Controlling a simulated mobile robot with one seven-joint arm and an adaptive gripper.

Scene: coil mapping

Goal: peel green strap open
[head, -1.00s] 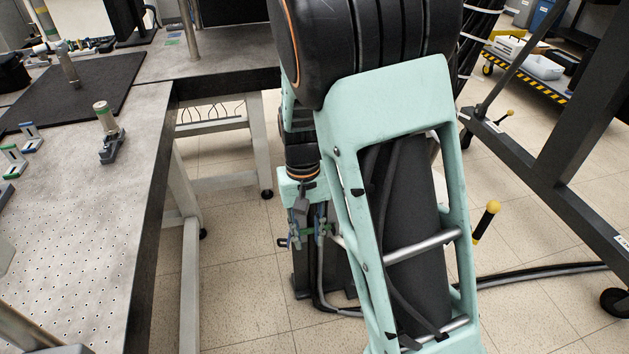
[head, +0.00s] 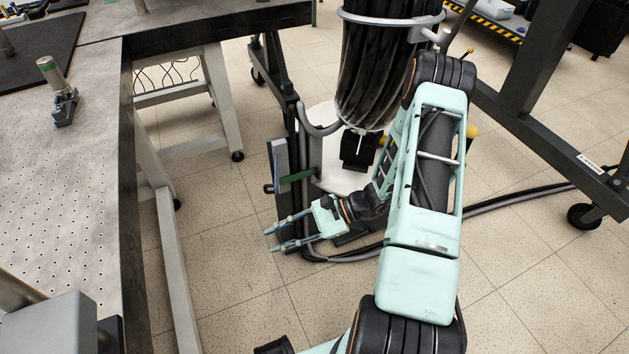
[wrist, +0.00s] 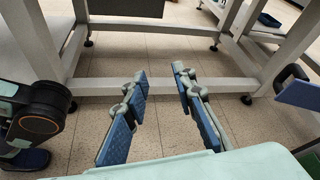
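The green strap (head: 297,177) shows in the head view as a short, narrow green strip, roughly level, beside an upright grey plate (head: 280,165) on a dark post. Whether its end is loose or fastened is too small to tell. My gripper (head: 270,239) is below the strap and apart from it, fingers pointing left. In the wrist view my gripper (wrist: 159,76) has its two blue-padded fingers apart, with only floor and table frame seen between them.
A perforated metal table (head: 60,190) stands at left, and a dark wheeled frame (head: 545,130) at right. Cables (head: 500,208) lie on the floor. Tiled floor (head: 235,260) is clear left of my gripper.

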